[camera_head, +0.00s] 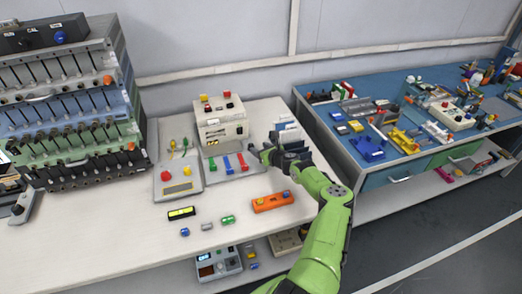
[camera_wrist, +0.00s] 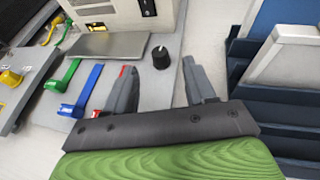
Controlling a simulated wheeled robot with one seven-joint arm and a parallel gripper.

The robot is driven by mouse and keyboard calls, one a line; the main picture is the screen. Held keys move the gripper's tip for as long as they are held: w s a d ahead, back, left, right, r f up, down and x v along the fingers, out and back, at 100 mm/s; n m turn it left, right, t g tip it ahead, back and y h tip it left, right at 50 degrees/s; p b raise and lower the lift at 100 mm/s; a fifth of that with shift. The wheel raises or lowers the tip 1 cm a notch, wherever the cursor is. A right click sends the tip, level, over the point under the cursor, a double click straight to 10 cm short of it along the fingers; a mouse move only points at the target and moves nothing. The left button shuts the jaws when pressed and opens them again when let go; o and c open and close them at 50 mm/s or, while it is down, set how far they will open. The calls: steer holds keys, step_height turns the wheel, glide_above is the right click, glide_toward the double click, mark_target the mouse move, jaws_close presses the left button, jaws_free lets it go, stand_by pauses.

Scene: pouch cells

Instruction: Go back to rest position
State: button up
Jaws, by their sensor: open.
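My gripper (camera_head: 268,154) is at the end of my green arm, over the right part of the white table (camera_head: 120,235). It also shows in the wrist view (camera_wrist: 160,78), with its two fingers apart and nothing between them. A black knob (camera_wrist: 161,58) on a grey plate (camera_wrist: 175,20) appears beyond the gap between the fingers. A blue lever (camera_wrist: 88,90) and a green lever (camera_wrist: 62,80) lie left of the fingers. A red piece (camera_wrist: 122,72) is partly hidden behind the left finger.
A beige tester box (camera_head: 220,120) stands behind the levers. Blue-grey slotted holders (camera_wrist: 285,85) stand close at right in the wrist view. An orange block (camera_head: 272,202) lies in front of my gripper. A tall rack (camera_head: 70,100) stands at left, and a blue bench (camera_head: 360,90) at right.

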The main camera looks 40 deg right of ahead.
steer(key=shift+w+d+f, duration=0.1)
steer(key=shift+w+f, duration=0.1)
steer(key=shift+w, duration=0.05)
steer(key=shift+s+r, duration=0.1)
